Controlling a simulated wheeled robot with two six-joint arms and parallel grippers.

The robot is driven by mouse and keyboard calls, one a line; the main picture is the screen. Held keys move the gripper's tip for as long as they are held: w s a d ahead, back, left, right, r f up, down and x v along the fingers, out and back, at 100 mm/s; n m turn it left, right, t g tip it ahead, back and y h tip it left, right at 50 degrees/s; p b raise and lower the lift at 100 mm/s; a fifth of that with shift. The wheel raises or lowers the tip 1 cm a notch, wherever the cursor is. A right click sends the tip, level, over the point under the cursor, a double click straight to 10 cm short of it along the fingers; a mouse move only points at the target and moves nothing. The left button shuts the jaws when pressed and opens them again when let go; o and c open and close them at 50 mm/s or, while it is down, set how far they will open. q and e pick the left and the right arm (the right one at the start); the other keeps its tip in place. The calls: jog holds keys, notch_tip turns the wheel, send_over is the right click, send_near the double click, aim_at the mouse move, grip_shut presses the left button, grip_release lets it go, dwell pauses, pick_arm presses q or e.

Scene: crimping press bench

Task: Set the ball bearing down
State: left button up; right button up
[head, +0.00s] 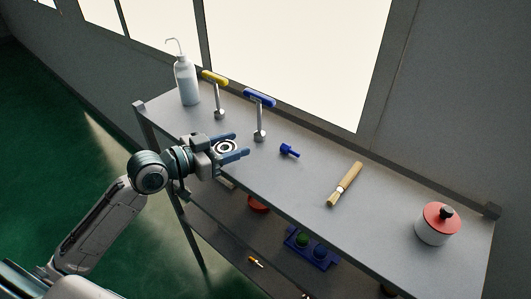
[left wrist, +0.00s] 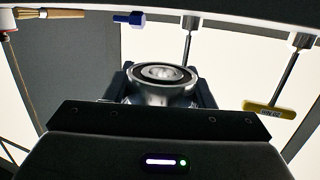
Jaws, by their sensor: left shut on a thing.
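The ball bearing (head: 226,147) is a steel ring with a dark band, held between the fingers of my left gripper (head: 232,147). In the head view the gripper is over the front left part of the bench top (head: 310,180). In the left wrist view the bearing (left wrist: 162,82) sits between the two dark fingers. I cannot tell whether the bearing touches the bench top. My right gripper is not in view.
A wash bottle (head: 186,82), a yellow-handled tool (head: 216,80) and a blue-handled tool (head: 260,99) stand behind the gripper. A blue bolt-like part (head: 289,151), a brush (head: 345,184) and a red-lidded pot (head: 438,223) are farther right. Bench top between them is clear.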

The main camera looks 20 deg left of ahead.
pick_arm(q)
send_over(265, 155)
jog(key=shift+d+f, duration=0.1)
jog(key=shift+f, duration=0.25)
notch_tip(265, 155, down, 4)
jog(key=b, duration=0.3)
jog(key=shift+r, duration=0.25)
jog(key=shift+s+f, duration=0.1)
jog(key=shift+f, duration=0.15)
jog(key=o, duration=0.8)
jog(key=shift+r, duration=0.1)
